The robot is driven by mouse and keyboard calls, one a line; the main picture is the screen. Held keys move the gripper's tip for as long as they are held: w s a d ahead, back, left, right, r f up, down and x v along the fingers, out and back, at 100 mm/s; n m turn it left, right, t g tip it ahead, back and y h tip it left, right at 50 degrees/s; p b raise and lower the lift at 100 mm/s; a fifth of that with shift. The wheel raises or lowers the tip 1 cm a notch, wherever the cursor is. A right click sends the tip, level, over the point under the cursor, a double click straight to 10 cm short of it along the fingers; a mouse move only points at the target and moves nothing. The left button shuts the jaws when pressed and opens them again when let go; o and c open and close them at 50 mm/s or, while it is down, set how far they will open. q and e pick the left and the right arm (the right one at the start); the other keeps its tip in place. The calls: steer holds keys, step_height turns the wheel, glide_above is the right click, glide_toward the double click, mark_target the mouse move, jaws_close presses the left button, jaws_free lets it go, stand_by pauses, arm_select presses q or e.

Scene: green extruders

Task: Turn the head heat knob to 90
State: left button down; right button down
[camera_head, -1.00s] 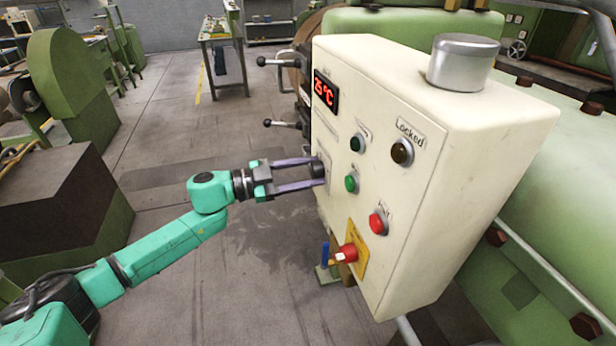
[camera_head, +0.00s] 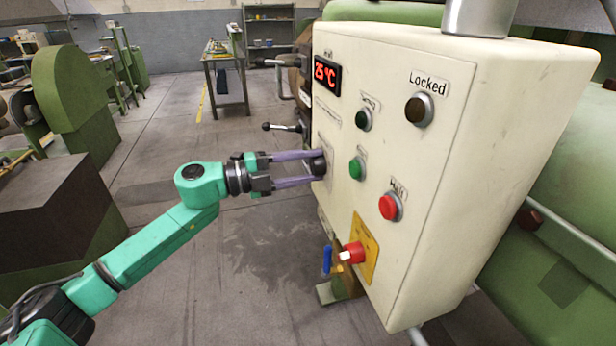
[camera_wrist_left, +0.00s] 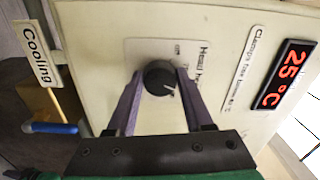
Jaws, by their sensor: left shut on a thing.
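The head heat knob (camera_wrist_left: 159,78) is a round black dial with a white pointer line, on the front of the cream control box (camera_head: 440,150). In the left wrist view its label is partly hidden by my finger. My left gripper (camera_head: 320,163) reaches in from the left, and its two purple fingers are shut on the knob's sides. The left gripper also shows in the left wrist view (camera_wrist_left: 158,85). The red display (camera_head: 326,74) reads 25 °C; it also shows in the left wrist view (camera_wrist_left: 285,75). My right gripper is not in view.
The box carries a dark button (camera_head: 363,119), a green button (camera_head: 357,169), a red button (camera_head: 390,206), a dark lamp labelled Locked (camera_head: 419,109) and a red switch on a yellow plate (camera_head: 353,253). A blue-handled lever (camera_head: 327,259) is below. Open floor lies left of the box.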

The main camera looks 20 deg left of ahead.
arm_select(q)
steer(key=m+b, duration=0.1)
steer(key=m, duration=0.1)
steer(key=m+b, duration=0.2)
steer(key=shift+f+m+b, duration=0.2)
steer(key=shift+m+b, duration=0.1)
steer(key=shift+r+m+b, duration=0.15)
steer(key=shift+m+b, duration=0.9)
steer(key=shift+m, duration=0.35)
steer(key=shift+c, duration=1.5)
jaws_free()
steer(key=shift+d, duration=0.1)
